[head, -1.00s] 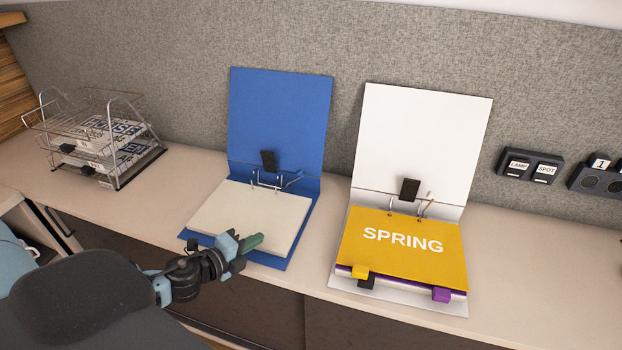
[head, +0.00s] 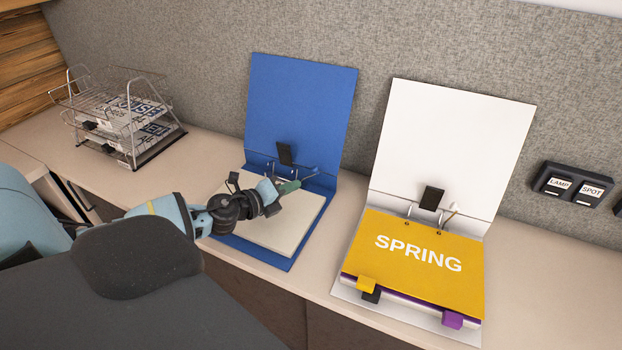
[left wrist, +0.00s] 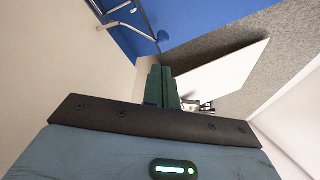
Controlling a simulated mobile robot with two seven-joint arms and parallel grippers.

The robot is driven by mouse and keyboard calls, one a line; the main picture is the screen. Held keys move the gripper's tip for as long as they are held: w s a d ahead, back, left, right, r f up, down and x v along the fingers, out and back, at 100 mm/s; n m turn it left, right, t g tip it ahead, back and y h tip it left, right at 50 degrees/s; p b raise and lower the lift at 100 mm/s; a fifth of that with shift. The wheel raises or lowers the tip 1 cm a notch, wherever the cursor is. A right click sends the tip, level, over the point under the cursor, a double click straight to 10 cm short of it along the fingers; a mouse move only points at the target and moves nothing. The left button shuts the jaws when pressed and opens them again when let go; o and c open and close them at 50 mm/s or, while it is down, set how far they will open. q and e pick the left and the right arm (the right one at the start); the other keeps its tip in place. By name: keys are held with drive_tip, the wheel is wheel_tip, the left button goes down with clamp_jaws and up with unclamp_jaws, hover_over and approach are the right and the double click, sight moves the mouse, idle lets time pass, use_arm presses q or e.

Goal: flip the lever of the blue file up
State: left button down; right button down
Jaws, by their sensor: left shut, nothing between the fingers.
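The blue file (head: 300,105) lies open on the counter, its cover leaning on the grey partition and a pale paper stack (head: 280,235) on its base. Its metal rings and thin lever (head: 311,172) are at the hinge; the lever also shows in the left wrist view (left wrist: 160,36), above and slightly left of the fingertips. My left gripper (head: 292,186) is over the far part of the stack, just short of the lever and apart from it. Its green fingers (left wrist: 162,84) are shut and empty. My arm hides part of the stack's left side. My right gripper is not in view.
A white file (head: 450,150) with a yellow SPRING sheet (head: 420,255) stands open to the right. A wire tray rack (head: 125,115) is at the left. Dark switch boxes (head: 572,183) are on the partition. A strip of counter between the files is clear.

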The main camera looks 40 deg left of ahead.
use_arm(q)
drive_tip(key=x, duration=0.6)
drive_tip(key=shift+w+d+f, duration=0.1)
drive_tip(key=shift+w+d, duration=0.05)
drive_tip(key=shift+w, duration=0.5)
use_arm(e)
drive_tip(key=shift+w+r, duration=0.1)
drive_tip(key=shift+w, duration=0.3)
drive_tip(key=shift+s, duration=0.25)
use_arm(q)
drive_tip(key=shift+s+a+b, duration=0.1)
drive_tip(key=shift+a+b, duration=0.1)
drive_tip(key=shift+b, duration=0.25)
drive_tip(key=shift+n, duration=0.3)
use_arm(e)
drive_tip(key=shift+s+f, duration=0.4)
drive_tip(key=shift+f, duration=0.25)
